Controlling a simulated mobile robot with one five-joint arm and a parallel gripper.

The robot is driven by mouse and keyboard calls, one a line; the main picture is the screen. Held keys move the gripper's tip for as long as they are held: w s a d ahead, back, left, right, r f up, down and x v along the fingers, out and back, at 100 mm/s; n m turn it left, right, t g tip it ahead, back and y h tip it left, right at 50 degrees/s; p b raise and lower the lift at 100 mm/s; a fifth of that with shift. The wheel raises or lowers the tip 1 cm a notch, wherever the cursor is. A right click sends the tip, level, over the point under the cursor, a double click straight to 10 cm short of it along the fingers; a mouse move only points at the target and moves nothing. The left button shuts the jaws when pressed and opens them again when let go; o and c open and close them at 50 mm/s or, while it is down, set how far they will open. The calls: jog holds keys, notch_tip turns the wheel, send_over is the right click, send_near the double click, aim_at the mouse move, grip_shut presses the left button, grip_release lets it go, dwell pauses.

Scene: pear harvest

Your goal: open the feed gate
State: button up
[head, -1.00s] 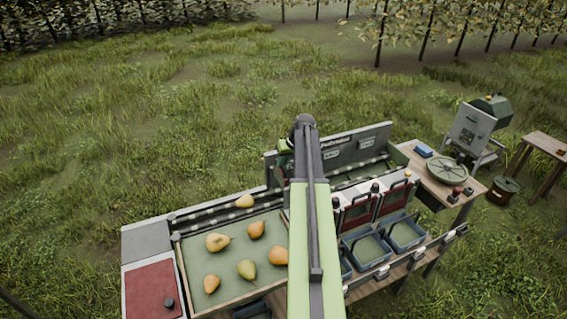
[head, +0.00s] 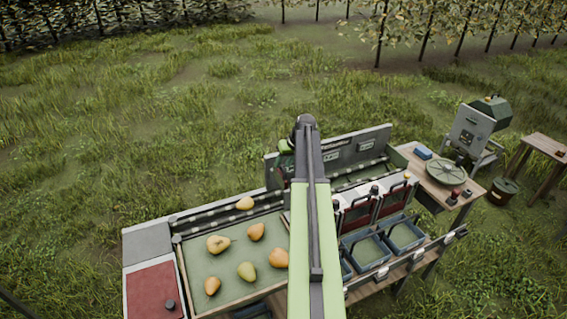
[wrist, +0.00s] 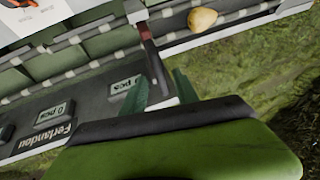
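The feed gate shows in the wrist view as a narrow lever (wrist: 146,40) with a pale end, a red band and a dark shaft. It stands across the roller channel. My gripper (wrist: 162,84) has its two green fingers apart, one on each side of the shaft's near end. I see small gaps beside the shaft, and contact is not clear. In the head view my arm hides the gate and the fingertips. A yellow pear (wrist: 202,20) lies in the channel to the right of the gate; it also shows in the head view (head: 245,203).
Several pears lie on the green tray (head: 200,262) at the left. A grey panel (wrist: 92,115) with small displays stands behind the channel. Blue bins (head: 404,236) sit at the front right. A side table (head: 437,180) carries a round disc.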

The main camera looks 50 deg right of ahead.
jog(key=p+v, duration=1.4)
jog(key=v, duration=0.2)
jog(key=shift+r, duration=0.25)
jog(key=shift+s, duration=0.1)
